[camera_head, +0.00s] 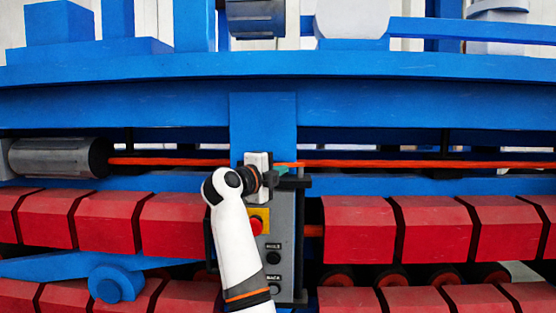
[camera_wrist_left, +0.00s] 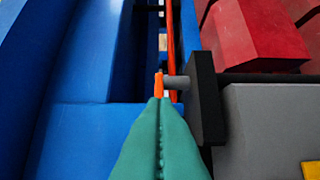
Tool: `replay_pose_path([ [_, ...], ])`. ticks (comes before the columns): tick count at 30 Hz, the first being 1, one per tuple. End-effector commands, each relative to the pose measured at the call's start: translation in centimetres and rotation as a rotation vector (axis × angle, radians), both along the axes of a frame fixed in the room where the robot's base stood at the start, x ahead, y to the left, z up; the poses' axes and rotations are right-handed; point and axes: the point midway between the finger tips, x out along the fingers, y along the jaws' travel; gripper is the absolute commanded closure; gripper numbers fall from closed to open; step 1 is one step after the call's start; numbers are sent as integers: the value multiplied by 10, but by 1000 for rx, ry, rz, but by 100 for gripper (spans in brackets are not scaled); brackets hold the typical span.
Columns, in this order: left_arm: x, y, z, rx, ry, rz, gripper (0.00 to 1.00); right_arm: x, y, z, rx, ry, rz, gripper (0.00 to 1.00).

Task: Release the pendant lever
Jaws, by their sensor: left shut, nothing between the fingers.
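The grey pendant (camera_head: 287,225) hangs in front of the blue machine frame. It carries a red button on a yellow plate (camera_head: 259,221) and dark buttons below. At its top is a black bracket (camera_head: 296,182). In the left wrist view the black block (camera_wrist_left: 206,95) bears a short grey pin (camera_wrist_left: 177,82) with an orange tip (camera_wrist_left: 158,86), which looks like the lever. My left gripper (camera_head: 283,170) is at the pendant's top, its green fingers (camera_wrist_left: 158,102) shut and empty. The fingertips are right by the orange tip; contact cannot be told. My right gripper is not in view.
Red padded blocks (camera_head: 365,228) run in rows on both sides of the pendant. An orange rod (camera_head: 400,164) crosses behind it, with a grey cylinder (camera_head: 55,157) at the left. A blue beam (camera_head: 400,98) spans above.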

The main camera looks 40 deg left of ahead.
Motion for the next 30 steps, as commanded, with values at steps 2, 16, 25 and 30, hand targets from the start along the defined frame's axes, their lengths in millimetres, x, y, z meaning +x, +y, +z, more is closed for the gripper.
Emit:
replay_pose_path([
  [2, 6, 5, 3, -2, 0, -1, 100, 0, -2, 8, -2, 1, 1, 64],
  [16, 11, 11, 0, 0, -1, -1, 100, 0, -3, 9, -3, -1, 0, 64],
  [25, 14, 16, 6, 23, -29, -51, 100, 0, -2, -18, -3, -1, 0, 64],
  [30, 18, 21, 3, 20, -20, -93, 100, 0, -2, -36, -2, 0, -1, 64],
])
